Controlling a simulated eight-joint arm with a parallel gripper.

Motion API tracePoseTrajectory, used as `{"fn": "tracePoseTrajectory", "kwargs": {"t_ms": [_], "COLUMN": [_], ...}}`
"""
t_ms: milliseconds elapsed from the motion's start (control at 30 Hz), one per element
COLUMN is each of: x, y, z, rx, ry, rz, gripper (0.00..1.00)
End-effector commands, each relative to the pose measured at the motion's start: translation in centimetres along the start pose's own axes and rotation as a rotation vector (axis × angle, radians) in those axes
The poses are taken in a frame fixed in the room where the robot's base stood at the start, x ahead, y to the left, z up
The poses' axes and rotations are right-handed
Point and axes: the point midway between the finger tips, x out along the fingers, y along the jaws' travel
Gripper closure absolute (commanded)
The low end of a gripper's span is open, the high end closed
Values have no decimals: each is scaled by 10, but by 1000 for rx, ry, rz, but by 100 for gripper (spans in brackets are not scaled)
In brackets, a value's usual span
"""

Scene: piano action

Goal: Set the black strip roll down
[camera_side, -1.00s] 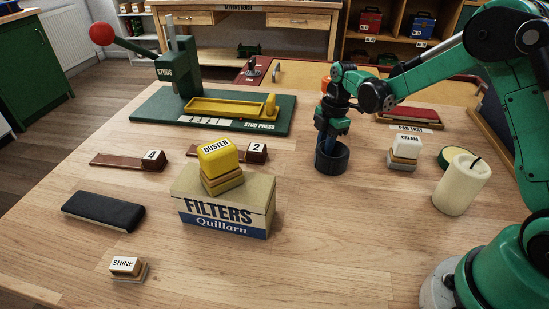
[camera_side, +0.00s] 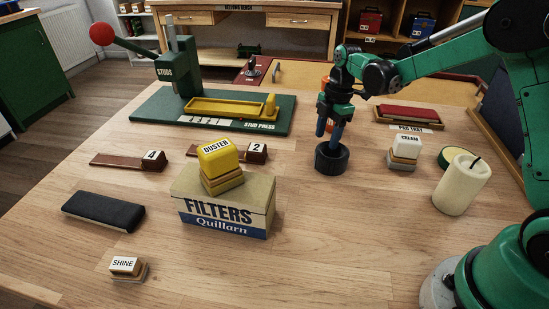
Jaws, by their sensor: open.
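The black strip roll (camera_side: 332,158) is a short dark ring that stands on the wooden table, right of the middle. My gripper (camera_side: 330,134) is just above the roll, pointing down, with its blue fingers apart. The fingertips are close to the top of the roll. I cannot tell whether the tips still reach into its opening.
The stand with the cream block (camera_side: 404,150) and the white candle-like cylinder (camera_side: 462,184) are to the right. The filters box (camera_side: 225,213) with the yellow duster block (camera_side: 219,160) is front left. The green stud press (camera_side: 215,110) is behind. Bare table lies in front of the roll.

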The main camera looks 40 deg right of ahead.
Motion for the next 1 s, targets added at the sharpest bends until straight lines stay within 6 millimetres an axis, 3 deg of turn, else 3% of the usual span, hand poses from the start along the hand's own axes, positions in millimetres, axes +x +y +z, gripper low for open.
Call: {"fn": "tracePoseTrajectory", "kwargs": {"t_ms": [100,300,600,767,1000], "x": [-29,-67,-94,-109,-115], "y": [0,0,-5,-28,-84], "z": [0,0,-4,-22,-49], "rx": [2,1,49,295,847], "ry": [0,0,-6,-17,100], "rz": [0,0,21,129,376], "gripper": [49,49,49,49,49]}}
